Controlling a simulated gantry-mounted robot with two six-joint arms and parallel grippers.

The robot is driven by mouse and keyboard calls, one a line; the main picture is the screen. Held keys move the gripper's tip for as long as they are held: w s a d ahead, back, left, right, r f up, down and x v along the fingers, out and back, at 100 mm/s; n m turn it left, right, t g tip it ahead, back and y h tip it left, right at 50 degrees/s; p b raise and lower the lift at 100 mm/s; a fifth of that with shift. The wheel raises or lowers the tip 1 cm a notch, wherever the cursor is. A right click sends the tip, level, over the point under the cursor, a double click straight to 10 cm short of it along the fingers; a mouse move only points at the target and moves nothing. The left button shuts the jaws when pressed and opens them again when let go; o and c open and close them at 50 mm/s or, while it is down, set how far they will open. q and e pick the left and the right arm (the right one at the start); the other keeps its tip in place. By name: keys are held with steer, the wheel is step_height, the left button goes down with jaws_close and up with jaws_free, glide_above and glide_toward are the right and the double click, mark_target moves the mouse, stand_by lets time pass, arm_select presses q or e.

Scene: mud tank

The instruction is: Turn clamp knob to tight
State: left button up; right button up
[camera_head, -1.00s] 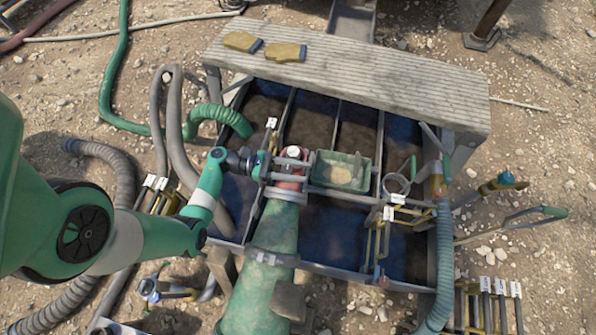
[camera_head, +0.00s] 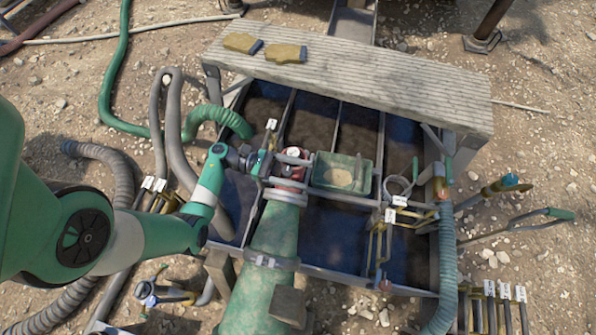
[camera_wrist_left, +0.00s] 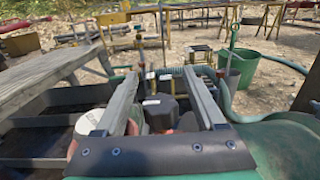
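My left gripper (camera_head: 300,171) reaches in from the left over the red clamp (camera_head: 294,153) at the top of the green pipe (camera_head: 275,230). Its two grey fingers lie on either side of red parts there. In the left wrist view my left gripper (camera_wrist_left: 163,95) has its fingers spread apart. A white-topped red part (camera_wrist_left: 90,122) is beside the left finger. I cannot tell whether either finger touches it. My right gripper is in neither view.
A green tray (camera_head: 342,173) sits just right of the clamp. A teal hose (camera_head: 446,260) runs down the tank's right side. Valves and tagged bars crowd the right.

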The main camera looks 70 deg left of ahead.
arm_select(q)
steer(key=p+v, duration=0.3)
steer(key=v, duration=0.8)
steer(key=shift+s+p, duration=0.35)
steer(key=shift+a, duration=0.1)
